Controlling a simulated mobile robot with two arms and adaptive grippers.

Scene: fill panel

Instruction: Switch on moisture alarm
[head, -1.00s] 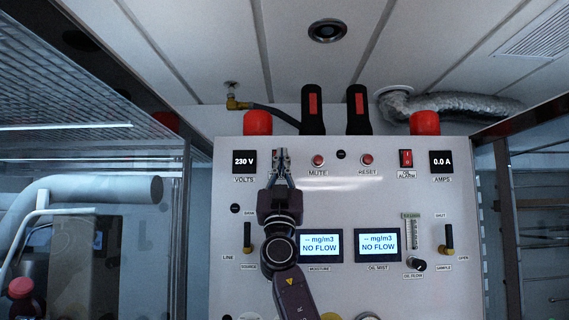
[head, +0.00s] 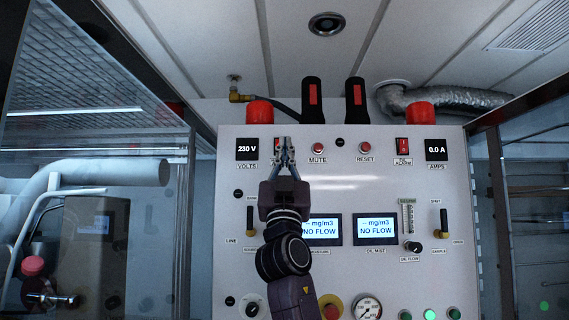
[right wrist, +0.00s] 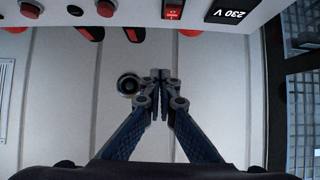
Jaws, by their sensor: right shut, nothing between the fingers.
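The moisture alarm switch is a small red rocker (head: 278,142) near the top left of the panel, between the 230 V display and the MUTE button. In the head view my right gripper (head: 286,146) overlaps it and hides much of it and its label. In the right wrist view the red rocker (right wrist: 173,10) shows at the top edge, clear of the shut, empty fingertips (right wrist: 160,78). No contact is visible. The rocker's position cannot be told. The moisture display (head: 323,230) reads NO FLOW. My left gripper is out of view.
The white panel (head: 340,192) also carries the MUTE button (head: 318,147), RESET button (head: 365,147) and oil alarm switch (head: 403,146). Red caps (head: 260,111) and black-red handles (head: 311,98) stand along its top. A glass door (head: 120,125) stands at left.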

